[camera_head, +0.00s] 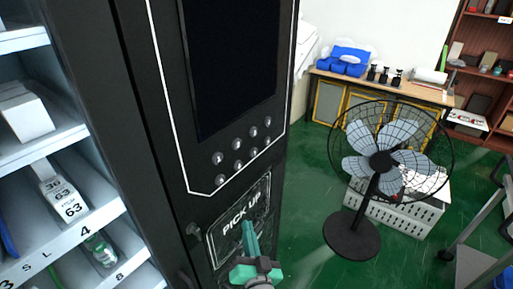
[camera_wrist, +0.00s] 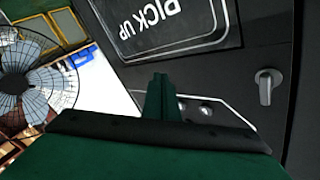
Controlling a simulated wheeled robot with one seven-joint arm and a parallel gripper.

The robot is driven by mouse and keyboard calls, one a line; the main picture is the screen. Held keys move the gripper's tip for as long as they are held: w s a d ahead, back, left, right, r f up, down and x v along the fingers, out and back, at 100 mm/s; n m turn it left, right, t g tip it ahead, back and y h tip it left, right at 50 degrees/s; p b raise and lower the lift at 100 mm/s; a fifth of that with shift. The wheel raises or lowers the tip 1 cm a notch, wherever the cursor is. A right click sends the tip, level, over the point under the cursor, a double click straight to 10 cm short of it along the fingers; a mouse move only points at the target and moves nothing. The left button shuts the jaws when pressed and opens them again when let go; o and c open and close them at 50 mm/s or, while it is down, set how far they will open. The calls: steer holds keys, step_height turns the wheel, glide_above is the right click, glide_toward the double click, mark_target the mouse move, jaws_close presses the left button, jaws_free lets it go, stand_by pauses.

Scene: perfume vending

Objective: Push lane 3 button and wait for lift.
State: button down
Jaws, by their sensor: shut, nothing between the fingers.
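The black vending machine (camera_head: 150,120) fills the left and middle of the head view. Its panel has two rows of small round silver buttons (camera_head: 238,144) below a dark screen (camera_head: 232,65); which one is lane 3 cannot be read. Two of the buttons (camera_wrist: 205,109) show beyond my fingers in the wrist view. My gripper (camera_head: 249,226) is shut and empty, pointing up in front of the PICK UP door (camera_head: 225,250), below the buttons. The PICK UP door also shows in the wrist view (camera_wrist: 150,48). The fingertips appear apart from the buttons.
Shelves at left hold white boxes (camera_head: 26,112) and a green bottle (camera_head: 100,250), with lane labels 3, 4 and 8. A black standing fan (camera_head: 352,235) stands right of the machine before a white crate (camera_head: 415,214). A wooden table (camera_head: 430,93) stands behind. Green floor is between.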

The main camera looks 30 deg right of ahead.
mark_target(253, 132)
steer(key=w+d+r, duration=0.1)
steer(key=d+r, duration=0.6)
steer(key=r, duration=0.3)
steer(key=w+d+r+m+t+h, duration=0.1)
steer(key=d+r, duration=0.7)
steer(key=r, duration=0.2)
steer(key=shift+r, duration=0.4)
steer(key=w+a, duration=0.3)
steer(key=w, duration=0.5)
steer(key=shift+a, duration=0.25)
steer(key=shift+d, duration=0.15)
steer(key=shift+w, duration=0.15)
